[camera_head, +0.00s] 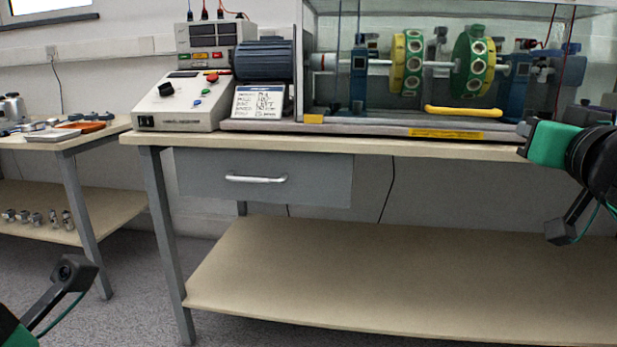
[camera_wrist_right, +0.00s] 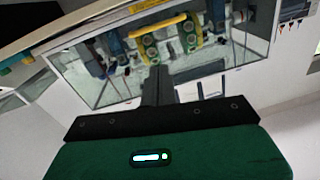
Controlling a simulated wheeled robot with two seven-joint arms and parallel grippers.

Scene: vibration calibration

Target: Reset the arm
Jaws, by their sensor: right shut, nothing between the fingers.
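My right gripper (camera_head: 524,138) is at the right of the head view, in front of the table's front edge, with a green body and dark fingers. In the right wrist view its dark fingers (camera_wrist_right: 157,88) are together and empty, pointing toward the clear case of the test rig. Of my left arm, only a dark bracket and a bit of green show at the lower left of the head view. The left fingers are outside the picture.
The workbench (camera_head: 400,150) carries a control box (camera_head: 180,102), a grey motor (camera_head: 264,62) and a clear-cased rotor rig with a yellow handle (camera_head: 463,111). A drawer (camera_head: 260,180) is shut below. A side table (camera_head: 62,136) at left holds tools. The lower shelf (camera_head: 400,275) is bare.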

